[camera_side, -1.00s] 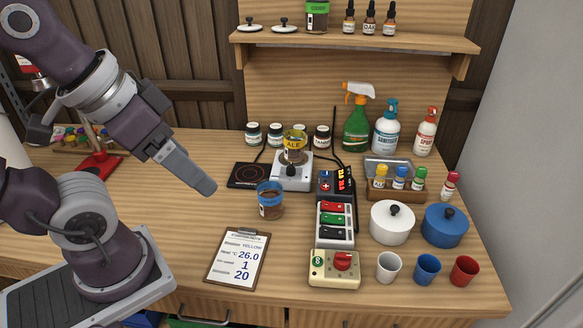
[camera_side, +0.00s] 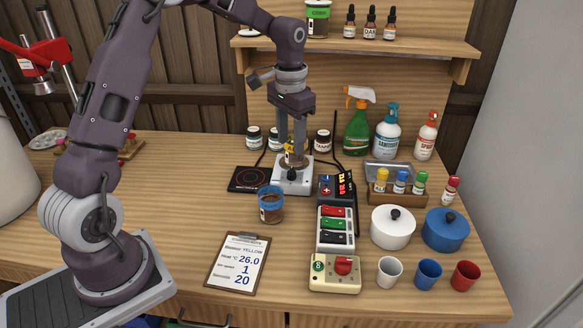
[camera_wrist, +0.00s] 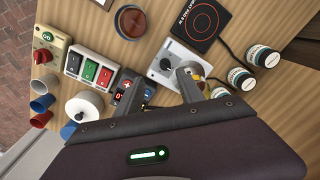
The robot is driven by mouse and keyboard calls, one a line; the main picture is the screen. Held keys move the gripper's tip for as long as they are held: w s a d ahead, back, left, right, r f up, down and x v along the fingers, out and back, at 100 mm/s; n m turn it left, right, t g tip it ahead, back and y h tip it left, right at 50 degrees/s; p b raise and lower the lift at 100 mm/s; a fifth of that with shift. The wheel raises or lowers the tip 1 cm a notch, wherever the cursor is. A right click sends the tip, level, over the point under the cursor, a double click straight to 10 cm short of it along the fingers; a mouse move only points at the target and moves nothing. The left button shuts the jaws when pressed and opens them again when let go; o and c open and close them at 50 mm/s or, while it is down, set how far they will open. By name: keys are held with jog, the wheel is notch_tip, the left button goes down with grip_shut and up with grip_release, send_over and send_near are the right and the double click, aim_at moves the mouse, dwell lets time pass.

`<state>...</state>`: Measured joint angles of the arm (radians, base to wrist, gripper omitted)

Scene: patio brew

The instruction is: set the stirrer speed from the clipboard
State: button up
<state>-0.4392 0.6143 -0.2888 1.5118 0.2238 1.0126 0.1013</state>
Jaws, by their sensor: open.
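The clipboard (camera_side: 237,264) lies at the front of the table; its sheet reads Beaker YELLOW, heat 26.0, 1 and 20, with the line for 1 seeming to be stir speed. The white stirrer (camera_side: 280,187) stands at the middle back, with a dark knob (camera_side: 292,175) on its front; the knob also shows in the wrist view (camera_wrist: 165,64). A yellow-labelled beaker (camera_side: 291,148) stands on the stirrer, partly hidden by my fingers. My gripper (camera_side: 292,158) is open, pointing down over the stirrer with its fingers at the beaker. I cannot tell whether they touch it.
A black hot plate (camera_side: 249,179) lies left of the stirrer, a blue-rimmed beaker (camera_side: 271,206) in front. A display box (camera_side: 338,187), a switch block (camera_side: 335,230) and a red-knob box (camera_side: 335,272) stand to the right. Small jars (camera_side: 323,140) stand behind.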

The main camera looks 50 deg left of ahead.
aim_at(291, 169)
jog(key=f, duration=0.1)
jog(key=w+a+f, duration=0.1)
jog(key=f, duration=0.1)
jog(key=shift+w+a+f, duration=0.1)
jog(key=shift+w+a, duration=0.05)
jog(key=shift+a, duration=0.05)
notch_tip(291, 169, down, 7)
jog(key=shift+r, duration=0.1)
grip_shut()
